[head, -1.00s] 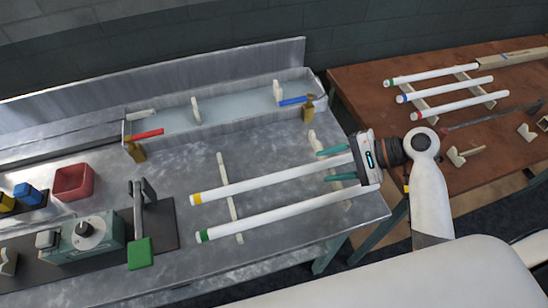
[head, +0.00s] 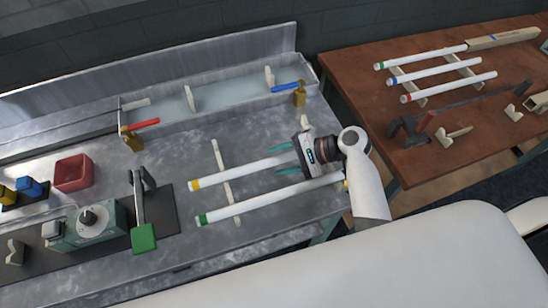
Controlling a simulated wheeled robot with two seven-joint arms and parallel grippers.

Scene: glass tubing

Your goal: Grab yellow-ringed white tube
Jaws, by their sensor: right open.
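The yellow-ringed white tube (head: 240,172) lies on the metal bench, its ringed end at the left, resting across a pale support bar (head: 226,180). My right gripper (head: 283,159) is open at the tube's right part. Its teal fingers point left, and its body hides the tube's right end. I cannot tell whether the fingers touch the tube. A green-ringed white tube (head: 265,201) lies parallel in front of it, close below the gripper. My left gripper is not in view.
A water trough (head: 215,100) with a red-handled and a blue-handled valve runs along the back. A green-handled device (head: 143,236) and a red bin (head: 73,173) stand at left. A wooden table (head: 350,70) at right bears several white tubes.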

